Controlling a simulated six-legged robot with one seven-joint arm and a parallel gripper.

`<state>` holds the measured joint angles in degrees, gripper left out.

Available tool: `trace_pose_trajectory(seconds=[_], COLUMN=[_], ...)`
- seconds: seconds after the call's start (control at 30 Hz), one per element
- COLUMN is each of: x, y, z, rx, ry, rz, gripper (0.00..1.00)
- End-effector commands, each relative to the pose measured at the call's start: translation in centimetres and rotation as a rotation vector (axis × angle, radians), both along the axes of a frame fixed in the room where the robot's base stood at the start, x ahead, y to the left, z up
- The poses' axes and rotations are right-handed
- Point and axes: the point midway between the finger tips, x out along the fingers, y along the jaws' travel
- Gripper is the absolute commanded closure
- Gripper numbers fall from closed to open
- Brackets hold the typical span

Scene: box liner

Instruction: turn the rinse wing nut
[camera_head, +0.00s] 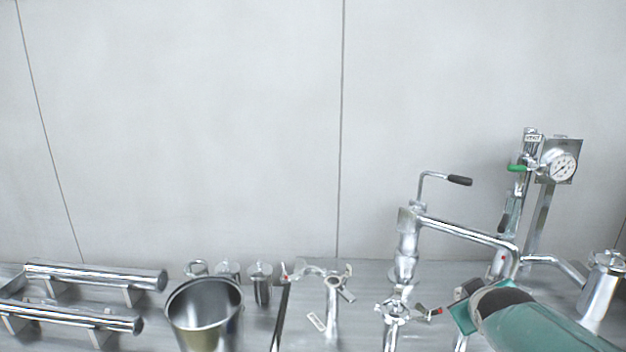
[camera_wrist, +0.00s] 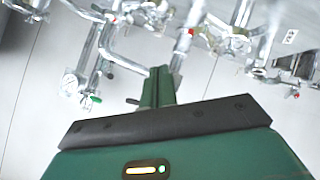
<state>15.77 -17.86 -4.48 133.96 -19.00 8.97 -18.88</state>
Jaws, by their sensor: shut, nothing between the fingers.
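My gripper (camera_head: 460,312) is at the lower right of the head view, just right of a silver clamp fitting with wing-like arms (camera_head: 395,312). In the wrist view its green fingers (camera_wrist: 160,84) are together, with nothing between them, and point toward the pipework. A second fitting with winged arms (camera_head: 325,272) stands further left. I cannot tell which winged part is the rinse wing nut, as no label is readable. My arm hides part of the bench behind the gripper.
A pressure gauge (camera_head: 562,167) and a green-handled valve (camera_head: 518,168) stand at the right. A bent pipe (camera_head: 465,231) crosses close behind my gripper. A metal bucket (camera_head: 205,305), small canisters and horizontal cylinders (camera_head: 95,275) stand left. The wall above is clear.

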Motion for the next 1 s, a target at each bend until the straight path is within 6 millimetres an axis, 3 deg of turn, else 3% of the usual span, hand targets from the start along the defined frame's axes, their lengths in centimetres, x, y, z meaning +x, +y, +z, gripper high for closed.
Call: trace_pose_trajectory(seconds=[0.03,0.2,0.3,0.4,0.43,0.6,1.0], x=[-1.6,-8.1,-12.0,-14.9,-15.5,-16.7,-16.6], y=[2.6,10.2,13.8,16.1,16.5,17.3,17.2], z=[0.3,-0.7,-1.4,-2.0,-2.2,-2.5,-2.5], rx=[0.068,0.306,0.416,0.484,0.498,0.526,0.518], ry=[0.022,0.154,0.241,0.309,0.324,0.359,0.359], rz=[-0.011,-0.067,-0.091,-0.105,-0.108,-0.119,-0.118], gripper=[1.0,1.0,1.0,1.0,1.0,0.72,0.72])
